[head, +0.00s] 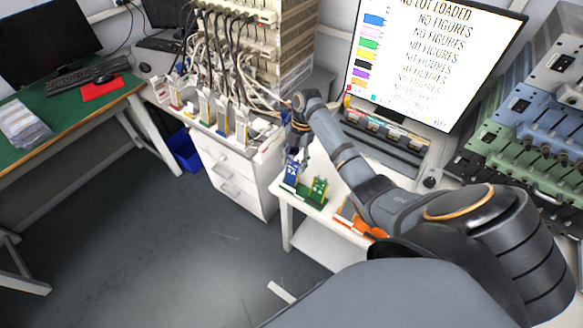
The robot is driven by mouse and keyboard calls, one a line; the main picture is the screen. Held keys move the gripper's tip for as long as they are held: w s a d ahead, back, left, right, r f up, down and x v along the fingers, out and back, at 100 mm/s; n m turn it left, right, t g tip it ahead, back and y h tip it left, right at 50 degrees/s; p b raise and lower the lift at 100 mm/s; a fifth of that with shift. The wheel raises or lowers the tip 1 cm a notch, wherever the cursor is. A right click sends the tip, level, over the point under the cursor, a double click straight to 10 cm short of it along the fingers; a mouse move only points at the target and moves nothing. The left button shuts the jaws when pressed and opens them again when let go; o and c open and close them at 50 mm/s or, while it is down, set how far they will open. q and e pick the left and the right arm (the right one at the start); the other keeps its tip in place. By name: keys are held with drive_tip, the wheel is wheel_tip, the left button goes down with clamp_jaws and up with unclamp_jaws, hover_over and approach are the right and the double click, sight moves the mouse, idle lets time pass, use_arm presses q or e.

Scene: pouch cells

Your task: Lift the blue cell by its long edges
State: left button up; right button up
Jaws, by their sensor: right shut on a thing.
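The blue cell (291,174) stands upright at the left end of the small white table, beside a green cell (318,189). My right gripper (294,157) reaches down from above and is shut on the blue cell near its top. The fingers are small here, and I cannot tell exactly how they lie along the cell's edges. The cell's lower end is close to the green holder (310,200), and I cannot tell whether it touches. My left gripper is not in view.
Orange holders (352,217) lie to the right, partly behind my right arm. A monitor (435,55) and a rack of grey, blue and green units (520,120) stand behind. A cabled bench (225,140) with several cells is to the left. The floor in front is open.

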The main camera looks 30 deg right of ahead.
drive_tip(key=p+v, duration=0.4)
drive_tip(key=v, duration=0.1)
drive_tip(key=shift+d+r, duration=0.1)
drive_tip(key=shift+r, duration=0.2)
